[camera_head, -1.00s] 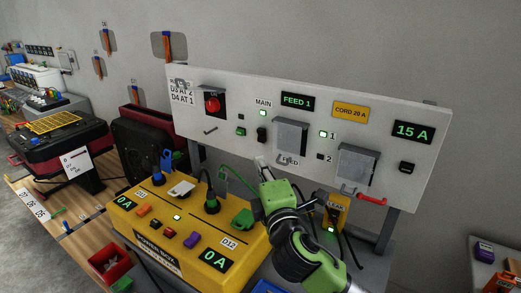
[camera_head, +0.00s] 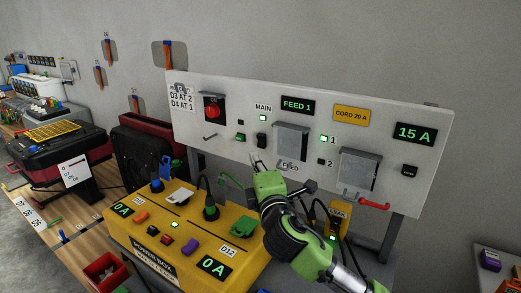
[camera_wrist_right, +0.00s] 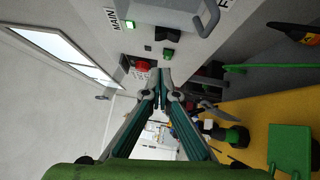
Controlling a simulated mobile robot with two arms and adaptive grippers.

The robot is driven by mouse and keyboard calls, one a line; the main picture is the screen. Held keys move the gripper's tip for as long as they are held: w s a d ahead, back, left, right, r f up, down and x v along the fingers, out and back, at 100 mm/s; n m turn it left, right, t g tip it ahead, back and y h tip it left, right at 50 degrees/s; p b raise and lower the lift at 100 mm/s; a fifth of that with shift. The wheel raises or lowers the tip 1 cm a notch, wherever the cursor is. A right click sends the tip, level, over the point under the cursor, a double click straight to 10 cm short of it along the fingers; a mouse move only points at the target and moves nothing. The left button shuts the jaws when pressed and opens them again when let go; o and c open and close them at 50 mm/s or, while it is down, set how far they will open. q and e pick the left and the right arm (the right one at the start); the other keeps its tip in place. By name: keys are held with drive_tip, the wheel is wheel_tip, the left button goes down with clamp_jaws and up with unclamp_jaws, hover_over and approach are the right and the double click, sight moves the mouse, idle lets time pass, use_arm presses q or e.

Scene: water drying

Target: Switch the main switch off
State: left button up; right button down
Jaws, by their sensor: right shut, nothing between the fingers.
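The main switch (camera_head: 262,138) is a small dark switch on the light grey panel (camera_head: 420,160), below the MAIN label and a lit green lamp (camera_head: 263,117). The right wrist view shows the switch (camera_wrist_right: 170,34) sideways, near the MAIN label (camera_wrist_right: 113,18). My right gripper (camera_head: 255,158) is shut and empty, its tips just below the main switch in the head view. In the right wrist view its closed tips (camera_wrist_right: 165,82) appear below the switch and a green button (camera_wrist_right: 168,52); contact is not visible. My left gripper is out of view.
A red knob (camera_head: 212,111) and grey covers (camera_head: 291,141) stick out of the panel. Below stands the yellow power box (camera_head: 150,235) with plugs and cords. A red handle (camera_head: 374,205) projects at the panel's lower right.

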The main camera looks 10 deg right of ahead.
sight(259, 139)
drive_tip(key=w, duration=0.2)
drive_tip(key=w+d+b, duration=0.1)
drive_tip(key=w, duration=0.1)
drive_tip(key=w+d, duration=0.1)
drive_tip(key=w, duration=0.1)
drive_tip(key=shift+d+r, duration=0.1)
drive_tip(key=shift+r, duration=0.25)
drive_tip(key=shift+w+d, duration=0.3)
drive_tip(key=shift+d, duration=0.05)
drive_tip(key=shift+r, duration=0.1)
drive_tip(key=p, duration=0.1)
drive_tip(key=r+p, duration=0.1)
drive_tip(key=shift+w+d+m+g+p, duration=0.2)
drive_tip(key=shift+m+g+p, duration=0.1)
drive_tip(key=shift+f, duration=0.35)
drive_tip(key=shift+s+f, duration=0.1)
drive_tip(key=shift+s, duration=0.25)
drive_tip(key=s, duration=1.1)
drive_tip(key=shift+s, duration=0.25)
